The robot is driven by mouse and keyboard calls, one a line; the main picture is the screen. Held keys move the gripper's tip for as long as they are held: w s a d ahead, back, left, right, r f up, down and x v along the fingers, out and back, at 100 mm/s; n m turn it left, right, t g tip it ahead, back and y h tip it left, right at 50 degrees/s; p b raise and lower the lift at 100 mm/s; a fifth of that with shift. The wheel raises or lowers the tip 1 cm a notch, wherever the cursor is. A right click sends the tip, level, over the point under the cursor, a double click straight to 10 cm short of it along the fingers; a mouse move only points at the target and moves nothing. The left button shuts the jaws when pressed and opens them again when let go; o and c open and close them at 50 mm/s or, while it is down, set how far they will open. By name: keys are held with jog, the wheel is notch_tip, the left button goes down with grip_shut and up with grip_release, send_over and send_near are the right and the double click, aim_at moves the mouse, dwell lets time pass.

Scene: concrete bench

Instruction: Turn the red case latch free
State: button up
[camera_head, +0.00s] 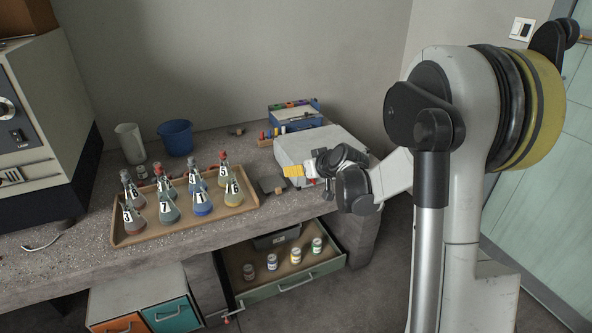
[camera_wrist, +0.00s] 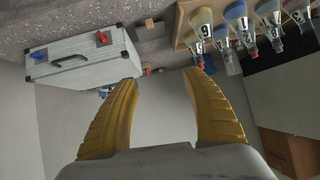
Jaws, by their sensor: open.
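The silver-grey case (camera_head: 318,142) lies on the bench at the right end, and my arm covers part of its front. In the wrist view the case (camera_wrist: 75,72) is at upper left, with a black handle, the red latch (camera_wrist: 103,38) at its right and a blue latch (camera_wrist: 39,55) at its left.
A wooden tray (camera_head: 154,237) of numbered flasks stands left of the case. A blue bucket (camera_head: 176,138), a clear beaker (camera_head: 130,143) and a blue box (camera_head: 294,117) are behind. An open drawer (camera_head: 289,281) with several small jars juts out below the bench.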

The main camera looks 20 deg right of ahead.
jog(key=shift+s+a+r, duration=0.9)
jog(key=shift+s+a, duration=0.1)
jog(key=shift+s, duration=0.05)
